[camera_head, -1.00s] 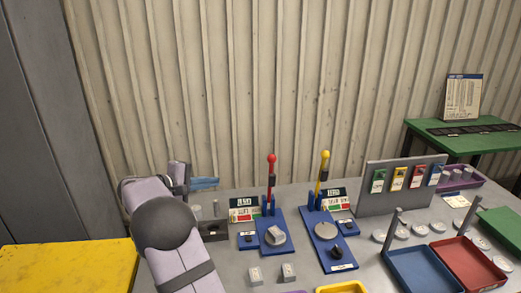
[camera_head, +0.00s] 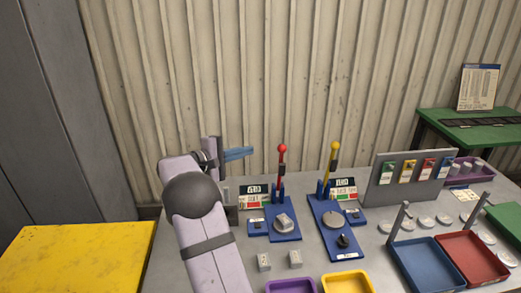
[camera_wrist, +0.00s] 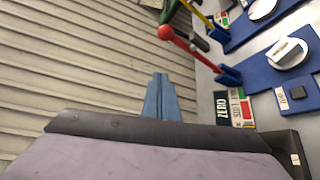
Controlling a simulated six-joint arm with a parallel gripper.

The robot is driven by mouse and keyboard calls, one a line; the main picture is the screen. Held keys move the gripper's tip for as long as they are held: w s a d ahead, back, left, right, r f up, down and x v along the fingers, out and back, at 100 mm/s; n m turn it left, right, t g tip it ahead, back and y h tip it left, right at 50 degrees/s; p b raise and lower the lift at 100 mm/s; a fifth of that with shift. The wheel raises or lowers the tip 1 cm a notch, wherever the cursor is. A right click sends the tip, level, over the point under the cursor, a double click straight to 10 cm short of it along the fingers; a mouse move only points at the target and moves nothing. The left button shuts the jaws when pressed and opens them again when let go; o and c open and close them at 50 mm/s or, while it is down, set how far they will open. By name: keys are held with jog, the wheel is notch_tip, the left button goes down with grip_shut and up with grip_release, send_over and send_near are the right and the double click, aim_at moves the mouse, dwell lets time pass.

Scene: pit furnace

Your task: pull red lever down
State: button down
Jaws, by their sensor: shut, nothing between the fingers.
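The red lever (camera_head: 282,149) stands upright on a blue base plate (camera_head: 284,234), with a red ball on top. In the wrist view its red ball (camera_wrist: 166,33) and shaft show just beyond the fingers, slightly to the right. My gripper (camera_head: 251,152) has blue fingers pointing right, to the left of the red ball at about the same height in the picture. In the wrist view my gripper (camera_wrist: 160,77) is shut and empty, with a visible gap between its tips and the ball.
A yellow-topped lever (camera_head: 335,147) stands on its own blue plate just right of the red one. Purple (camera_head: 291,285), blue and red trays (camera_head: 470,255) lie on the grey table. A card panel (camera_head: 447,188) stands at the right. A corrugated wall (camera_head: 330,70) is behind.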

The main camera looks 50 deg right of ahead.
jog(key=s+d+p, duration=0.5)
jog(key=d+p, duration=0.2)
jog(key=shift+d+f, duration=0.35)
dwell(0.4)
jog(key=shift+s+a+f+b, duration=0.1)
jog(key=shift+f+b, duration=0.05)
jog(key=shift+b, duration=0.55)
jog(key=s+a+f+m+g+h+b, duration=0.2)
jog(key=s+a+f+m+h+b, duration=0.4)
jog(key=b, duration=5.1)
jog(key=s+a+f+m, duration=0.3)
jog(key=s+a+f, duration=0.2)
jog(key=f, duration=0.2)
jog(key=shift+f, duration=0.2)
jog(key=shift+s+a+b, duration=0.1)
jog(key=shift+s+b, duration=0.05)
jog(key=shift+b, duration=0.15)
